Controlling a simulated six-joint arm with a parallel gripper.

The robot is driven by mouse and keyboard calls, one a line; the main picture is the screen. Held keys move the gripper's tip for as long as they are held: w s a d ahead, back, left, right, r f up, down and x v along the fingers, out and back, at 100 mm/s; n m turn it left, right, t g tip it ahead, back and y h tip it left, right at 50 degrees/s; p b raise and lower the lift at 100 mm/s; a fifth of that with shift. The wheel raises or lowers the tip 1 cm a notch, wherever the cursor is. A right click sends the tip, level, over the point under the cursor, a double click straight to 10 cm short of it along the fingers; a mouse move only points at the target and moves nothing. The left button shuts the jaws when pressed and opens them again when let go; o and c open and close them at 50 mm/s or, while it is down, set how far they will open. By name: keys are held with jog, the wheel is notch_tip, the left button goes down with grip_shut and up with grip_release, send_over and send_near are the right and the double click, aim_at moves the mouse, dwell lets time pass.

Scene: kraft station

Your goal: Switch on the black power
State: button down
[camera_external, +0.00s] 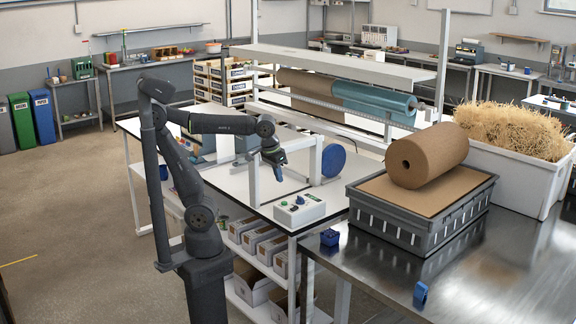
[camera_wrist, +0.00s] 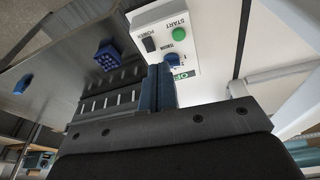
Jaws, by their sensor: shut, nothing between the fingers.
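The white control box (camera_external: 299,209) sits on the front corner of the white table. In the wrist view its panel (camera_wrist: 193,25) shows a black power switch (camera_wrist: 150,44) labelled POWER, a green START button (camera_wrist: 179,34) and a blue knob (camera_wrist: 171,59). I cannot tell the switch's position. My gripper (camera_external: 280,175) is above the table, up and to the left of the box, apart from it. In the wrist view the blue fingers (camera_wrist: 160,84) are shut together and empty, and their tips appear just below the knob.
A grey crate (camera_external: 420,215) with a brown paper roll (camera_external: 427,155) stands on the metal table at right. A blue holder (camera_external: 330,237) lies near that table's edge. A white frame post (camera_external: 253,185) and a blue disc (camera_external: 333,160) stand near my gripper.

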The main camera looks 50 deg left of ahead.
aim_at(295, 207)
jog(key=shift+n+y, duration=0.3)
jog(key=shift+n, duration=0.3)
jog(key=d+r, duration=0.1)
jog(key=w+d+r, duration=0.2)
jog(key=shift+d, duration=0.3)
jog(key=shift+f, duration=0.15)
jog(key=x, duration=1.4)
jog(key=shift+s, duration=0.3)
jog(key=shift+g, duration=0.3)
